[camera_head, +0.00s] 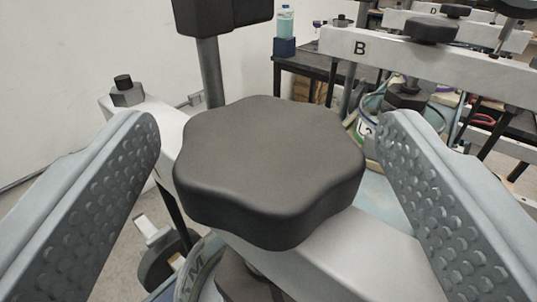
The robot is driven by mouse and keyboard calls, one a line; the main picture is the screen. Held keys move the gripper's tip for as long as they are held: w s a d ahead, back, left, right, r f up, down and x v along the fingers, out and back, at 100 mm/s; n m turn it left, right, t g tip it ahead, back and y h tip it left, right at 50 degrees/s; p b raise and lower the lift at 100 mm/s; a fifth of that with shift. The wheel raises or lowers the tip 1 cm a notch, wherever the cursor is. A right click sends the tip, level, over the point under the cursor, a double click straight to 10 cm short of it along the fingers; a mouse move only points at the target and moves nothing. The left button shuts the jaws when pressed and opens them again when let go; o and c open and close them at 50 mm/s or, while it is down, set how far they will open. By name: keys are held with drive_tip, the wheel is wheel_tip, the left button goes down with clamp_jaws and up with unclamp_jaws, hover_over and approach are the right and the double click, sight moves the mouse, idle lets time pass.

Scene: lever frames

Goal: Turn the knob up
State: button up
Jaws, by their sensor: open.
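A large dark grey lobed knob (270,165) fills the middle of the view, on top of a white beam (330,262). My gripper (268,150) is open, with one grey dimpled finger on the left of the knob and the other on the right. A gap shows between each finger and the knob, so neither finger appears to touch it. The knob's stem is mostly hidden beneath it; a dark threaded part shows below the beam at the bottom.
A dark post with a black block (222,16) rises behind the knob. A bolt (126,92) sits on the beam's far left end. Behind are a white beam marked B (385,55) with another dark knob (432,30), and a dark table (312,70) with a blue bottle (285,24).

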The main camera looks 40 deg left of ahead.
drive_tip(key=v, duration=1.7)
drive_tip(key=shift+d, duration=0.15)
